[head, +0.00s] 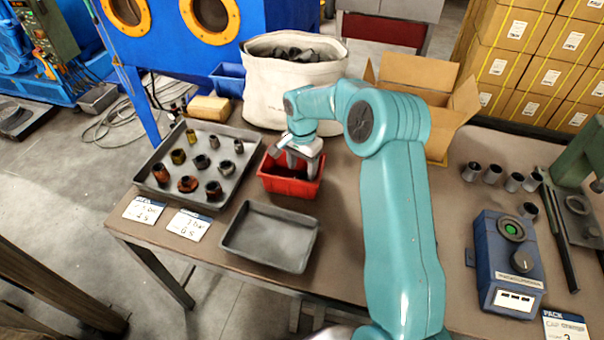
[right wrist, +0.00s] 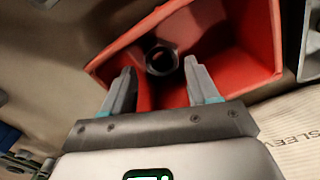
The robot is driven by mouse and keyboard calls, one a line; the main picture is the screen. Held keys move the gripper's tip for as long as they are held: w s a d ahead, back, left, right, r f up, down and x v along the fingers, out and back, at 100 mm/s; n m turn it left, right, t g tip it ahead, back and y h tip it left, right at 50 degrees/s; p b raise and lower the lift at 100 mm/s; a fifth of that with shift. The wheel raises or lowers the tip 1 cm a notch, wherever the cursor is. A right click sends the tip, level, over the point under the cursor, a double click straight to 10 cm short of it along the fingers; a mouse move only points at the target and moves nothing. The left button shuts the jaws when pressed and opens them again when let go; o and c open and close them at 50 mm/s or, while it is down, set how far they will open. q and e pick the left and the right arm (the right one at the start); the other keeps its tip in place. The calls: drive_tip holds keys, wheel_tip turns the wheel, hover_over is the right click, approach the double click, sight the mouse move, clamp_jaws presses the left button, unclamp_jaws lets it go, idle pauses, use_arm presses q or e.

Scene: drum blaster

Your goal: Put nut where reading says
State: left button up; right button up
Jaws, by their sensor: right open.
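My right gripper (head: 300,168) reaches into the red bin (head: 288,187) at the table's middle. In the right wrist view its two fingers (right wrist: 160,70) are apart, on either side of a dark round nut (right wrist: 161,60) with a hole, which lies in the red bin (right wrist: 238,62). I cannot tell whether they touch it. A blue device (head: 503,255) with a green round face and a knob stands at the right; its small white panel (head: 514,299) is too small to read. A grey tray (head: 232,187) at the left holds several nuts and sleeves. My left gripper is not in view.
An empty grey tray (head: 270,237) lies in front of the red bin. Two printed cards (head: 144,209) (head: 190,225) lie at the front left edge, another (head: 565,326) at the right. A white sack (head: 290,88) and open carton (head: 420,75) stand behind. Several grey cylinders (head: 492,174) stand right.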

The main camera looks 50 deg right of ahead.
wheel_tip(320, 180, up, 8)
drive_tip(key=shift+r, duration=0.1)
idle(0.5)
